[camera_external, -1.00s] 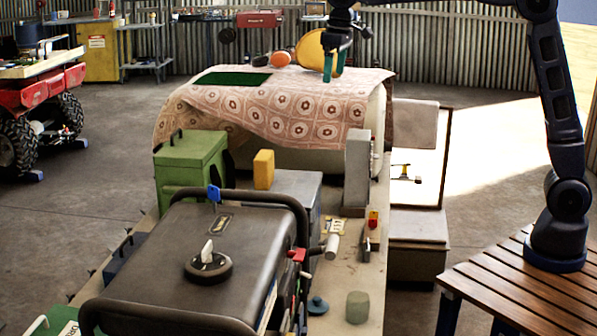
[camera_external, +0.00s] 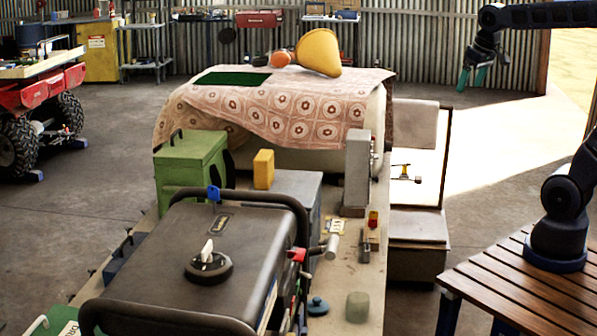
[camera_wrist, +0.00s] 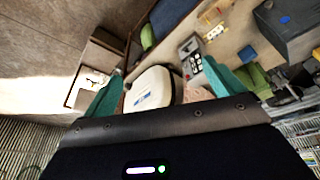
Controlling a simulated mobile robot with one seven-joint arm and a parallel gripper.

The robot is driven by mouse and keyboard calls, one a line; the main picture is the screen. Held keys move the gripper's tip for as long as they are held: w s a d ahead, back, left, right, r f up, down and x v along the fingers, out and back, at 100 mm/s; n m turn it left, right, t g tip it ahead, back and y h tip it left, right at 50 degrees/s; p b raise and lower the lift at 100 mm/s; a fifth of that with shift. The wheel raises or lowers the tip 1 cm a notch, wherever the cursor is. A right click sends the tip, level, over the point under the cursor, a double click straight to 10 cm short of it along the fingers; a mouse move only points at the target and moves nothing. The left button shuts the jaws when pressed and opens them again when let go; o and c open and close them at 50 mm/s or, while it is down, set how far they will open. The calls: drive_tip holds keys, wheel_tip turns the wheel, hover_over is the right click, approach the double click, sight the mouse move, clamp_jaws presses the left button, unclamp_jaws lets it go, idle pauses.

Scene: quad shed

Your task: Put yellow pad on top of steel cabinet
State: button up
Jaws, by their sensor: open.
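A rounded yellow pad-like piece (camera_external: 319,53) stands tilted on the patterned cloth over a large rounded body. A yellow block (camera_external: 263,170) stands upright on a grey metal box (camera_external: 295,183), which looks like a steel cabinet, behind the black generator. I cannot tell for sure which yellow thing is the pad. My gripper (camera_external: 474,77) is open and empty, hanging in the air at the upper right, well to the right of both. In the wrist view its teal fingers (camera_wrist: 165,88) are wide apart, with nothing held between them.
The black generator (camera_external: 225,255) and a green box (camera_external: 190,160) crowd the bench front. An orange ball (camera_external: 281,59) and a dark green sheet (camera_external: 232,78) lie on the cloth (camera_external: 310,115). A grey upright box (camera_external: 356,170) stands right. Air around my gripper is clear.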

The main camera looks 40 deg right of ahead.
drive_tip(key=s+d+f+m+t, duration=0.1)
drive_tip(key=s+d+f, duration=0.5)
drive_tip(key=s, duration=0.4)
drive_tip(key=shift+d+f+m, duration=0.3)
drive_tip(key=shift+f+m, duration=0.1)
drive_tip(key=shift+f, duration=0.5)
